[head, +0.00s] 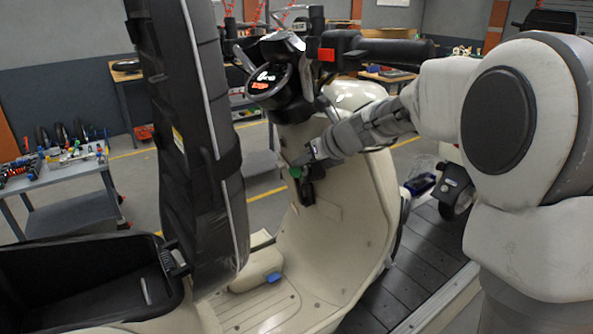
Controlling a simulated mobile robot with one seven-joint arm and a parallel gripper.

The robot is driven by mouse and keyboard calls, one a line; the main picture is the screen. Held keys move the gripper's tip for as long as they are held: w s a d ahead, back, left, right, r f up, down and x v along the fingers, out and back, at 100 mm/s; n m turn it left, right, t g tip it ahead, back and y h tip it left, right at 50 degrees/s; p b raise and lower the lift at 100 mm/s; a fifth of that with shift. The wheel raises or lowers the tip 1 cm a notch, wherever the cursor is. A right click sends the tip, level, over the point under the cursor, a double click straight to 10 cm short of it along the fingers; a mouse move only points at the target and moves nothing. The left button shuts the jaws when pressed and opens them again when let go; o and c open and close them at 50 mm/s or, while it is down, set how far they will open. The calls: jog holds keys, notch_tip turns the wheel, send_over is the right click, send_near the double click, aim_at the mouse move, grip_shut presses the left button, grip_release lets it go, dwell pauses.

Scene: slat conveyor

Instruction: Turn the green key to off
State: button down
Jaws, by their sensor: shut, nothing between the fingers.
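The green key (296,172) shows as a small green piece on the inner front panel of a cream scooter (335,230), below the handlebar. My gripper (304,160) reaches in from the right with its tip right beside the key. Its fingers are shut and appear empty. At this size I cannot tell whether the fingertips touch the key. The key's angle and any markings around it are too small to read. A dark part (307,190) sits just below the key.
The scooter's raised black seat (190,130) stands at left, over an open storage bin (80,275). The handlebar grip (395,51) and lit display (266,78) are above my gripper. The slat conveyor (420,260) lies below. A tool cart (75,170) stands far left.

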jog(key=shift+a+f+b, duration=0.2)
jog(key=shift+f+b, duration=0.1)
jog(key=shift+f, duration=0.6)
dwell(0.8)
jog(key=shift+r, duration=0.1)
jog(key=p+v, duration=0.4)
jog(key=v, duration=0.5)
jog(key=shift+w+r, duration=0.35)
dwell(0.4)
jog(key=shift+s, duration=0.1)
dwell(0.4)
